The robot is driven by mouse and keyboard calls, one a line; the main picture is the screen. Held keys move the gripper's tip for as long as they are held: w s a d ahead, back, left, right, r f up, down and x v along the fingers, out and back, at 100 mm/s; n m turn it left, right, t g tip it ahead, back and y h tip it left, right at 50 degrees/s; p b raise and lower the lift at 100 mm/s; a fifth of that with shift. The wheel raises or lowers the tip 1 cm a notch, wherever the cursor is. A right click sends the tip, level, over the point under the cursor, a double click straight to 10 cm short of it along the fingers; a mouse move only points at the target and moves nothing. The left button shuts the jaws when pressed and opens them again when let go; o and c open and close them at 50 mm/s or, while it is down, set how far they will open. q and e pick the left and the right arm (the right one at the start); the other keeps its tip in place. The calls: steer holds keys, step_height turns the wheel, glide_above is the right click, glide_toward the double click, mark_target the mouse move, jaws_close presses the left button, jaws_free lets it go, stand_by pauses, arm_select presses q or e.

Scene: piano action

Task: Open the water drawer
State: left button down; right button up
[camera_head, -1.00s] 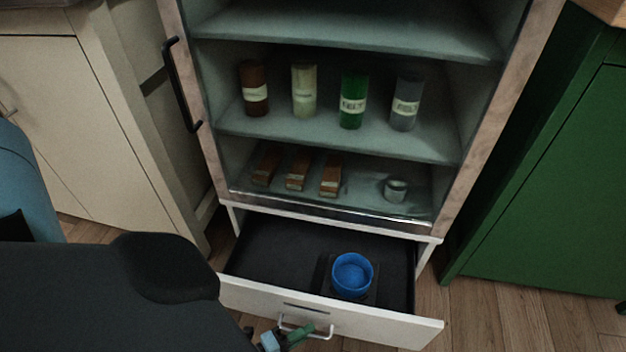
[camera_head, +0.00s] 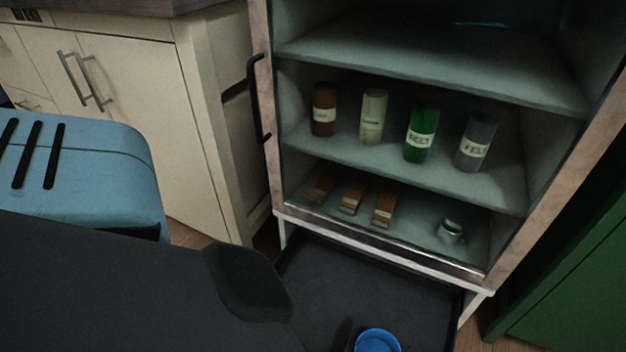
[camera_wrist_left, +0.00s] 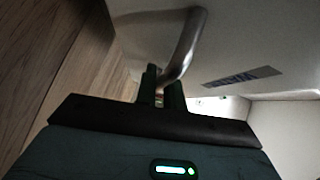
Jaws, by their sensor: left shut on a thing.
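The drawer (camera_head: 340,285) at the bottom of the cabinet stands open, with its dark inside showing in the head view. A round blue dish (camera_head: 378,342) sits in it, cut off by the lower edge. In the left wrist view, the pale drawer front (camera_wrist_left: 140,35) carries a bent metal handle (camera_wrist_left: 187,45) and a small label (camera_wrist_left: 243,77) whose text is hard to read. My left gripper (camera_wrist_left: 163,88) is shut on the handle. The head view shows neither this gripper nor the drawer front. My right gripper is in neither view.
Cabinet shelves above the drawer hold several bottles (camera_head: 421,135), brown blocks (camera_head: 352,197) and a small jar (camera_head: 451,231). Cream cabinets (camera_head: 140,110) stand left, a green cabinet (camera_head: 570,290) right. My dark arm covers the lower left.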

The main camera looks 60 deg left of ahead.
arm_select(q)
steer(key=shift+a, duration=0.1)
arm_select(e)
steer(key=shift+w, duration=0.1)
arm_select(q)
steer(key=c, duration=1.6)
jaws_free()
steer(key=shift+o, duration=0.4)
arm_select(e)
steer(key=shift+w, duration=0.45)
arm_select(q)
steer(key=shift+s, duration=0.1)
steer(key=p+v, duration=0.1)
steer(key=v, duration=0.6)
steer(key=shift+s, duration=0.3)
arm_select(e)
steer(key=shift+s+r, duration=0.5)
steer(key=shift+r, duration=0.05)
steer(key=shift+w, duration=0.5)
